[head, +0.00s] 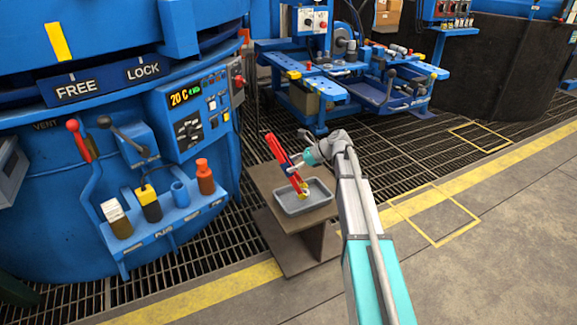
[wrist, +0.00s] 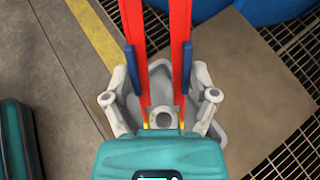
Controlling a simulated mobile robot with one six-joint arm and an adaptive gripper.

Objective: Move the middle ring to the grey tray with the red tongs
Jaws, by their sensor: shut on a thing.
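The red tongs (head: 276,151) slant down to the right over the grey tray (head: 316,197) in the head view. My gripper (head: 290,165) is shut on them. In the wrist view the red tongs (wrist: 133,25) show as two long red arms, with my gripper (wrist: 160,68) fingers on either side and blue pads along the arms. The yellow lower end of the tongs is in or just above the tray; I cannot tell if it touches. I cannot make out the middle ring; whether the tongs hold it is unclear.
The tray stands on a brown stand (head: 270,182). To the left, the blue furnace (head: 60,215) carries a shelf (head: 165,228) with several small holders, and levers above it. A blue workbench (head: 345,75) stands behind. Open floor (head: 480,230) lies at right.

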